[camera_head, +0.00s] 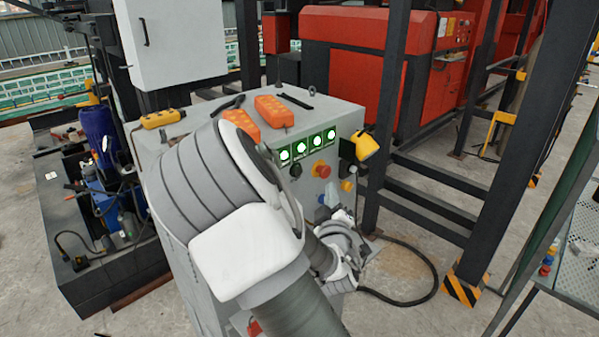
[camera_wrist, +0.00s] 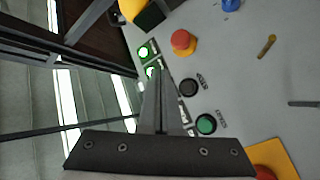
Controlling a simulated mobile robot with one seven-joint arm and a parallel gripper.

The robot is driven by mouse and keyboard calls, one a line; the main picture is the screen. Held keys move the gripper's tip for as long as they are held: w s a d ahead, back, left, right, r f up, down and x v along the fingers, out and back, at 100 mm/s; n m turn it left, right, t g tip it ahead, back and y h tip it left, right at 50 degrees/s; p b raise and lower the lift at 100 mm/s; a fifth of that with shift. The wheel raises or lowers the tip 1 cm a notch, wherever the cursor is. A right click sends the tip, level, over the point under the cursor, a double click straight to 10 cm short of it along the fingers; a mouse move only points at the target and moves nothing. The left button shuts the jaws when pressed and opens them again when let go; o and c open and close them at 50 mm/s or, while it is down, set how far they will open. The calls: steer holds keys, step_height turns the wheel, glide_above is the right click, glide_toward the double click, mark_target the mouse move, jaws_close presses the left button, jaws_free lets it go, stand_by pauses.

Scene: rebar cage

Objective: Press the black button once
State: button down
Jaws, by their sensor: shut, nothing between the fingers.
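The round black button (camera_wrist: 189,87) sits on the grey panel in the wrist view, between a red mushroom button on a yellow base (camera_wrist: 184,42) and a green button (camera_wrist: 206,124). A dark round button (camera_head: 296,171) below the green lights in the head view looks like the same one. My gripper (camera_wrist: 158,76) is shut and empty. Its fingertips appear left of the black button in the wrist view, overlapping the row of lit green lamps. I cannot tell how far the tips are from the panel. In the head view my arm hides the fingers and part of the panel.
The grey control cabinet (camera_head: 330,107) carries orange handsets (camera_head: 274,111) on top. A yellow block (camera_head: 365,148) juts from its right side. A dark steel frame (camera_head: 395,90) stands right of it. A black cable (camera_head: 425,290) lies on the floor.

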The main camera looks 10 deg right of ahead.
mark_target(301, 170)
steer(key=w+a, duration=0.4)
steer(key=w, duration=0.2)
steer(key=shift+a, duration=0.3)
steer(key=shift+w, duration=0.15)
stand_by(1.7)
steer(key=shift+w+a, duration=0.25)
steer(key=shift+w, duration=0.05)
steer(key=shift+w+a+b, duration=0.35)
steer(key=shift+w+a, duration=0.2)
steer(key=shift+w, duration=0.1)
stand_by(1.3)
steer(key=shift+d, duration=0.1)
steer(key=shift+s+d, duration=0.65)
steer(key=shift+s, duration=0.35)
steer(key=shift+s+d+b, duration=0.3)
steer(key=shift+s+d, duration=0.45)
steer(key=shift+s, duration=0.25)
steer(key=shift+s+d+b, duration=0.25)
steer(key=shift+s+d, duration=0.5)
steer(key=shift+s, duration=0.25)
